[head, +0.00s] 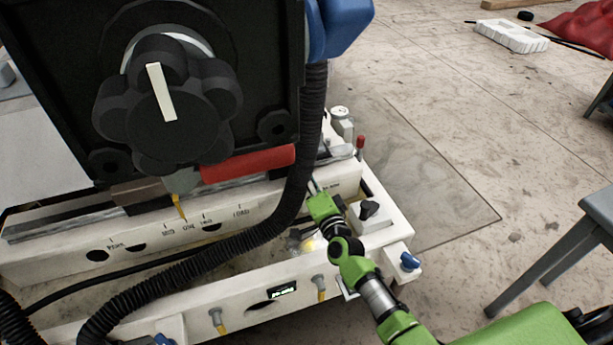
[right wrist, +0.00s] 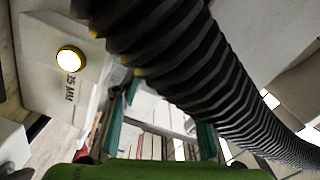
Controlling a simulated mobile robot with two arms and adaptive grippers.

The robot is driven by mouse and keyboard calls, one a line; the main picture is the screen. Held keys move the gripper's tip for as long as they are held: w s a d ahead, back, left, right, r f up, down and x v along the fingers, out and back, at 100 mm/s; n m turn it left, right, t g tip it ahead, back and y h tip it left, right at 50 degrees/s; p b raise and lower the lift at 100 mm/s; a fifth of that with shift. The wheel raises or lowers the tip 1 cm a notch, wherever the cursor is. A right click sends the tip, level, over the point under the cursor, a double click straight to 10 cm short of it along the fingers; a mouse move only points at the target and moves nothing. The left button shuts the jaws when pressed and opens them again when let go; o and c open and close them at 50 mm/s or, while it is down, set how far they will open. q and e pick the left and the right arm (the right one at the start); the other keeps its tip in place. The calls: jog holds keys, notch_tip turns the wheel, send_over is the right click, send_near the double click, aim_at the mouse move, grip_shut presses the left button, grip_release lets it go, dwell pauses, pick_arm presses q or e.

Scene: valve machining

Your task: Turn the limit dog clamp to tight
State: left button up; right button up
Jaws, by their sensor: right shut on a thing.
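My right gripper (head: 315,188) comes in from the lower right in the head view. It reaches to the right end of the white machine bed, beside the black corrugated hose. Its fingertips are partly hidden there. In the right wrist view its two teal fingers (right wrist: 160,128) stand apart around a small part, shut on it. The hose covers much of that part, which I take for the limit dog clamp; its turn angle cannot be read. A white block with a lit round yellow-white button (right wrist: 70,59) and "25 MM" lettering is beside the fingers. My left gripper is out of view.
The black corrugated hose (head: 308,140) hangs close beside the right gripper and crosses the right wrist view. A big black knob (head: 165,105) and a red bar (head: 248,163) are to the left. A small black knob (head: 370,209) is to the right. Open floor (head: 450,150) lies beyond.

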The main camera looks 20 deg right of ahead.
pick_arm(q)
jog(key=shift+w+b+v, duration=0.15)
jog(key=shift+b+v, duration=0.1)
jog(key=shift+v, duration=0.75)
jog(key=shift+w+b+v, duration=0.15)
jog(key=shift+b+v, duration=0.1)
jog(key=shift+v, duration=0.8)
pick_arm(e)
jog(key=shift+f+m, duration=0.2)
jog(key=shift+m, duration=2.2)
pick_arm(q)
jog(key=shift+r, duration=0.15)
pick_arm(e)
jog(key=o, duration=1.1)
jog(key=shift+s, duration=0.15)
jog(key=s, duration=1.1)
jog(key=shift+s+d, duration=0.2)
jog(key=shift+s, duration=0.2)
